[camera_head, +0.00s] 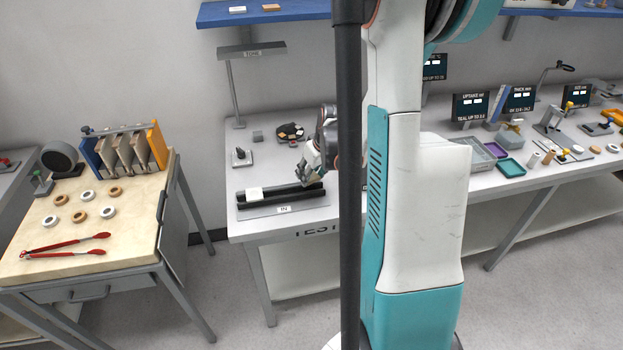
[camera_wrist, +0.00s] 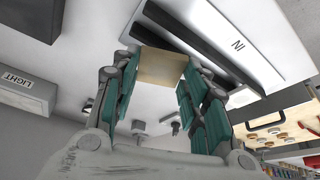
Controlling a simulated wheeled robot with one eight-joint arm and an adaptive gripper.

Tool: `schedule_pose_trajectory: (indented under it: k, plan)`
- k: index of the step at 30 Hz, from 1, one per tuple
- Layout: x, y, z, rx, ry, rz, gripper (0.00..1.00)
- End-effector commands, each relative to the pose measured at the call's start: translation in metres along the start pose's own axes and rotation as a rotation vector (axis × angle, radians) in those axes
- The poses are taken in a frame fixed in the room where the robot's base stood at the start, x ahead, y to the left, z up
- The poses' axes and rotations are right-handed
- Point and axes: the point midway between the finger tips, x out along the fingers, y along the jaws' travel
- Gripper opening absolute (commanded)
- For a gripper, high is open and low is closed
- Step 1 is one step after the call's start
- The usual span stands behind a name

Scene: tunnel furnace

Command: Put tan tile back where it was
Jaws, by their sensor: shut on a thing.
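My gripper (camera_head: 312,168) is over the right part of the black rails (camera_head: 285,196) marked IN, on the test table. In the wrist view my gripper (camera_wrist: 158,72) is shut on the tan tile (camera_wrist: 162,66), a flat square plate held between the fingertips. The tile overlaps the rails (camera_wrist: 205,45) in that view; I cannot tell whether it touches them. In the head view the tile is not clearly made out at the fingers. A white tile (camera_head: 254,193) lies on the left part of the rails.
A blue shelf (camera_head: 300,12) above carries a white and an orange tile. A cream-topped bench (camera_head: 135,235) is at left.

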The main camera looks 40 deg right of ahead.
Motion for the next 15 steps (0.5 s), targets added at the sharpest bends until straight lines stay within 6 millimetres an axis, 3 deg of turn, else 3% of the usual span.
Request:
schedule_pose_trajectory:
  k: [3, 15]
  plan:
    - [0.016, 0.000, 0.006, 0.000, 0.000, 0.000, 0.14]
    - [0.020, 0.000, 0.008, 0.000, 0.000, 0.000, 0.14]
